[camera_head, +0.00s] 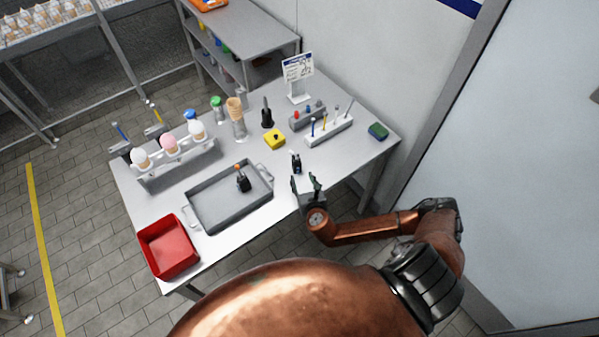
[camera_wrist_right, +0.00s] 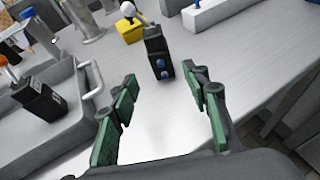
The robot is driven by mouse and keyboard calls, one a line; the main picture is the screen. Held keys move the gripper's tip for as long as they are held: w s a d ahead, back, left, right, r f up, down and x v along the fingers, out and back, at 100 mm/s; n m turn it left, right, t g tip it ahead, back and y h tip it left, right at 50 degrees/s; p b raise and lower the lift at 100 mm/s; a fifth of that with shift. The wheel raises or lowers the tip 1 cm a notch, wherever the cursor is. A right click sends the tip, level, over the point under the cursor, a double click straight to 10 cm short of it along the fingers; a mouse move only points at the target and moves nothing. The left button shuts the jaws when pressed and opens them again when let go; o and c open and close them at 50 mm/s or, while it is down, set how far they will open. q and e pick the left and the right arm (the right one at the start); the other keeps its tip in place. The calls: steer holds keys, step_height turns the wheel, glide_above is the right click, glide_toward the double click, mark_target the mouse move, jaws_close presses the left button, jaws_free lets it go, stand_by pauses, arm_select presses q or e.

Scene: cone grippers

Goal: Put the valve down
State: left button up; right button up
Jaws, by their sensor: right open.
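A small dark block with two blue round ports, which looks like the valve (camera_wrist_right: 158,57), stands upright on the table (camera_wrist_right: 165,118). In the head view the valve (camera_head: 296,164) is just beyond my right gripper (camera_head: 305,182), right of the grey tray. In the wrist view my right gripper (camera_wrist_right: 164,88) is open. Its green-padded fingers are spread, with bare tabletop between them. The valve is ahead of the fingertips, apart from both. A similar black part with an orange top (camera_head: 242,181) is in the tray (camera_head: 205,222). My left gripper is not in view.
A red bin (camera_head: 168,246) is at the table's front left. A cone rack (camera_head: 180,172), a yellow block (camera_head: 274,139), a white tool holder (camera_head: 328,130) and a sign (camera_head: 298,68) stand farther back. The tabletop right of the valve is clear.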

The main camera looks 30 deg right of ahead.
steer(key=shift+v, duration=1.45)
